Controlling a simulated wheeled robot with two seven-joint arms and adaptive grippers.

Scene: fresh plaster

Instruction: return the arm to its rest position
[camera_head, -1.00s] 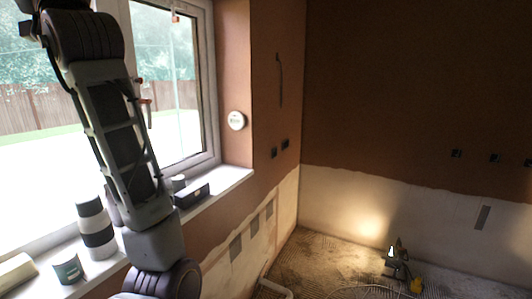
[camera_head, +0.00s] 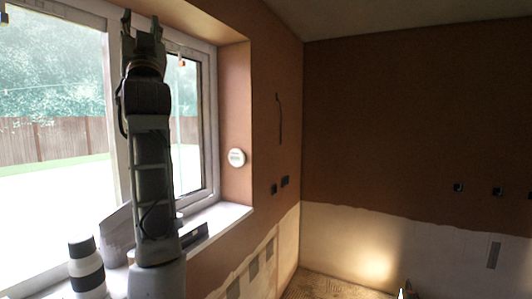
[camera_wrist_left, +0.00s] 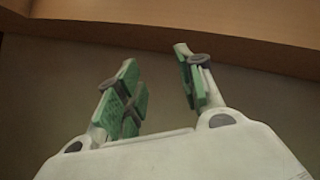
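My left arm rises in front of the window in the head view. My left gripper (camera_head: 142,27) is at its top, pointing up with its two fingers spread apart. The left wrist view also shows the left gripper (camera_wrist_left: 160,80), with green finger pads apart and nothing between them. Behind the fingers there is only a plain surface with a brown band across the top. My right gripper is not in either view.
The window (camera_head: 52,110) is close behind the arm. On the sill (camera_head: 228,215) stand a black-and-white striped bottle (camera_head: 87,270) and a dark box (camera_head: 194,236). A lit lamp (camera_head: 402,294) is at the bottom edge.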

